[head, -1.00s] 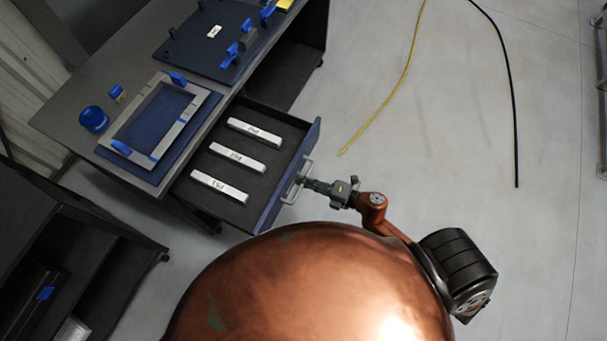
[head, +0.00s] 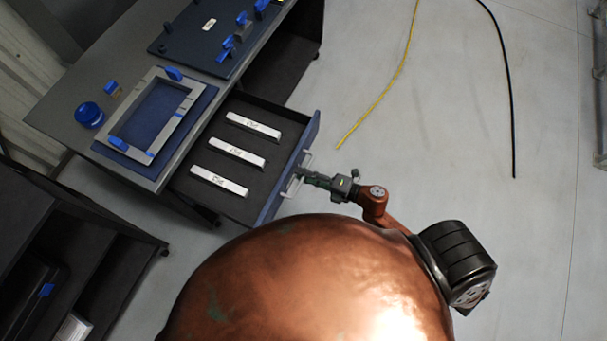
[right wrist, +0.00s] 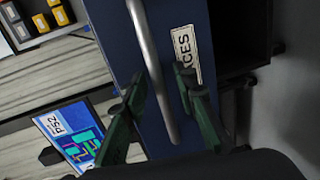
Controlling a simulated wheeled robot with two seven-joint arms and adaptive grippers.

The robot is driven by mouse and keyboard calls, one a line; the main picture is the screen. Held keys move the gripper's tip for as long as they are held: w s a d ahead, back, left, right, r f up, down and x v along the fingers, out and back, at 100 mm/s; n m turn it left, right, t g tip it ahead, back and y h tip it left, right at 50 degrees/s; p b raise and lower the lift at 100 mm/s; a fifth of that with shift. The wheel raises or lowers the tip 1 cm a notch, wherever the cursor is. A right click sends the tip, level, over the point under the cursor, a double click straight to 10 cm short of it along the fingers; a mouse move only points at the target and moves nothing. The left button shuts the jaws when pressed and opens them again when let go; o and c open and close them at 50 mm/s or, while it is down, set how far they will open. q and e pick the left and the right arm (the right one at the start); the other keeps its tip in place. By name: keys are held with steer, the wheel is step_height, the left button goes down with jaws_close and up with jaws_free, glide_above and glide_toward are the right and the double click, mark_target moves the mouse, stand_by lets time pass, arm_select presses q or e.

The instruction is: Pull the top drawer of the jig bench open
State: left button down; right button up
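The jig bench (head: 62,112) stands at the left in the head view. Its top drawer (head: 222,203) is pulled well out, and three labelled light bars lie on its dark lining. The drawer's metal handle (head: 296,175) is on the blue front, and it shows as a bar in the right wrist view (right wrist: 148,48). My right gripper (head: 304,174) is at the handle. In the right wrist view its green fingers (right wrist: 160,88) stand apart, one on each side of the bar, with gaps visible. My left gripper is not in view.
A grey frame (head: 187,103) on a blue plate and a blue round container (head: 89,115) sit on the bench top. A dark shelf unit (head: 110,262) stands at lower left. A yellow cable (head: 385,92) and a black cable (head: 508,80) lie on otherwise clear floor at right.

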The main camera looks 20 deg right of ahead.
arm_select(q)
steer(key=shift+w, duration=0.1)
arm_select(e)
steer(key=v, duration=1.2)
steer(key=shift+f, duration=0.1)
